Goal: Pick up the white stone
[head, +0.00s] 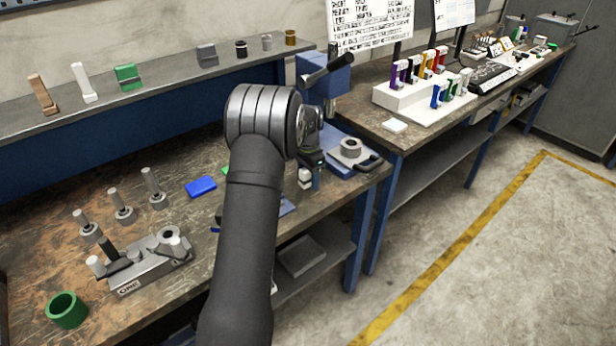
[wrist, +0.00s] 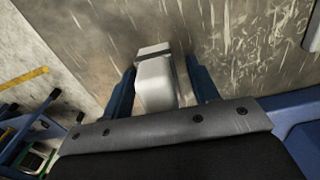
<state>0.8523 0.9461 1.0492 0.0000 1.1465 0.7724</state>
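The white stone (wrist: 155,78) is a pale block with a dark band near its far end, seen in the wrist view. It stands between the two blue fingers of my gripper (wrist: 160,68). The fingers are apart, with a gap showing between the stone and the right finger; the left finger is very close to its side. In the head view, a small white block (head: 305,175), apparently the same stone, shows beside a blue finger of my gripper (head: 312,181) near the bench's right end. My arm hides much of this area.
A blue press (head: 325,82) with a grey ring stands just behind my gripper on the workbench (head: 120,160). A blue block (head: 201,187), a grey fixture (head: 150,262) and a green ring (head: 67,310) are to the left. The bench's front edge is close by.

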